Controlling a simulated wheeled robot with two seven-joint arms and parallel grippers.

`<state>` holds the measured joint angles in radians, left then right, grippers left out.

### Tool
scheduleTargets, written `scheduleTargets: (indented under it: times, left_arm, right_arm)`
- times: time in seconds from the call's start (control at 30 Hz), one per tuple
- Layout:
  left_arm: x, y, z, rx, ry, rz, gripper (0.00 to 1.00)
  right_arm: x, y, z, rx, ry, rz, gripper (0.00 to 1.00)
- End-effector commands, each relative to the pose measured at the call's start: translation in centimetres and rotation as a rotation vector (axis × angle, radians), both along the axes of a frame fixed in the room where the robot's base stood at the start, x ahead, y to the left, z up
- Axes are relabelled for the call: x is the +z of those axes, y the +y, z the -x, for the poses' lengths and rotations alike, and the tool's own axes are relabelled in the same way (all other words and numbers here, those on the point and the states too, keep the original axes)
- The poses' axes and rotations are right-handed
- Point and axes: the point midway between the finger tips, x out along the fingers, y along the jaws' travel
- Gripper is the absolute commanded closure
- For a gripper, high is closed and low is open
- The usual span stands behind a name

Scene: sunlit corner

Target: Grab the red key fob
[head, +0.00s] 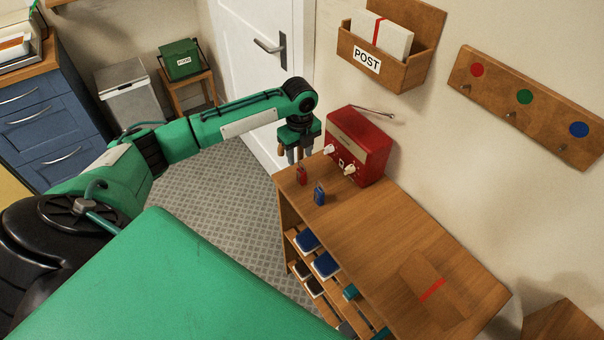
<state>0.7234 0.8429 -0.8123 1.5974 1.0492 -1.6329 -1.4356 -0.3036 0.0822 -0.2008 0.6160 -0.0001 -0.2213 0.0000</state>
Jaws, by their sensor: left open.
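The red key fob (302,176) lies on the wooden cabinet top near its far left corner. A blue key fob (319,194) lies close to it, a little nearer and to the right. My left gripper (294,158) points down just above and beyond the red fob, near the cabinet's far left edge. It is open, and nothing shows between its fingers. I cannot tell its exact height over the top. My right gripper is out of view.
A red radio (360,146) with white knobs stands behind the fobs against the wall. The cabinet top (375,220) between is clear. A peg board (525,104) and post box (380,66) hang on the wall.

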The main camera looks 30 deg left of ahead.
Motion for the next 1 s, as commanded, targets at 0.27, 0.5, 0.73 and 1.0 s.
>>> scheduleTargets:
  times: [0.27, 0.5, 0.73, 1.0]
  left_arm:
    - [-3.7, -0.3, 0.1, 0.000, 0.003, 0.000, 0.56]
    - [-5.1, -0.2, 0.0, 0.000, 0.001, -0.001, 0.56]
    - [-5.1, -0.2, 0.0, 0.000, 0.000, -0.001, 0.76]
    - [-5.1, -0.2, 0.0, 0.000, 0.000, -0.001, 1.00]
  right_arm:
    - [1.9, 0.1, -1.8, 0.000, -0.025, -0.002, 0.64]
    - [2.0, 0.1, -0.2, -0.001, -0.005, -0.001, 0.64]
    - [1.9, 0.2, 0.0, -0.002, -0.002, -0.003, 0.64]
    - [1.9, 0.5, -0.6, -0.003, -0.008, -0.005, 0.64]
